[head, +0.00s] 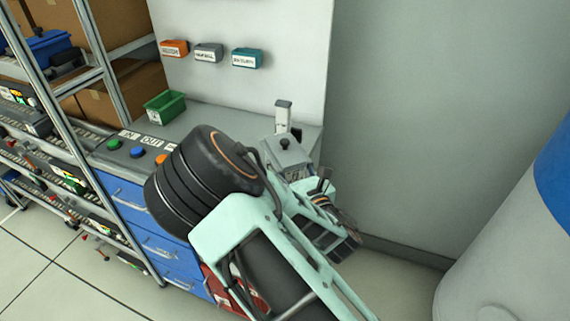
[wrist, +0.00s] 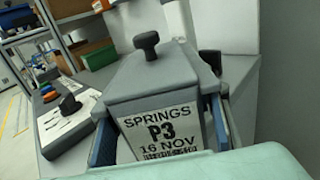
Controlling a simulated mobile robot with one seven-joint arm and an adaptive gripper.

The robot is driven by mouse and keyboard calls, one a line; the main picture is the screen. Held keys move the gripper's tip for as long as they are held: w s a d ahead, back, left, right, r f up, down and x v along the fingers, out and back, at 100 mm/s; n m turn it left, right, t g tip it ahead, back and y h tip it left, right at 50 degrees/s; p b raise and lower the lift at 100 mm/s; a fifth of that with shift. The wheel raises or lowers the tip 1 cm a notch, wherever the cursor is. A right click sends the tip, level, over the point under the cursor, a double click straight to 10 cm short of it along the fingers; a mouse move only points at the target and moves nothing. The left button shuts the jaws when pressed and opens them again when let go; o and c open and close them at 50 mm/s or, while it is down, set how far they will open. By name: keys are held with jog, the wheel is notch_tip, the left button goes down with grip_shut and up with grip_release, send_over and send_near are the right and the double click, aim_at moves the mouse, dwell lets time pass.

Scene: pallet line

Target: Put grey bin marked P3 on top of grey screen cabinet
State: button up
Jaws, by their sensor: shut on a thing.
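The grey bin marked P3 (wrist: 150,84) has a sloped grey lid with a dark knob and a white label reading "SPRINGS P3 16 NOV". My gripper (wrist: 160,132) is shut on it, with one blue-lined finger at each side. The bin (head: 288,156) also shows in the head view, over or on the right end of the grey bench top, beyond my arm. Whether it touches the surface is hard to tell. I cannot pick out a grey screen cabinet with certainty in either view.
The grey bench (head: 205,119) has blue drawers and a panel with coloured buttons. A green bin (head: 165,107) stands on it. Orange, grey and teal small bins (head: 247,58) hang on the wall panel. A shelf rack stands left, a large white and blue drum (head: 520,240) right.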

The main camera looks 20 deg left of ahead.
jog(key=shift+f, duration=0.85)
jog(key=shift+f, duration=0.1)
jog(key=shift+f, duration=0.15)
jog(key=o, duration=1.8)
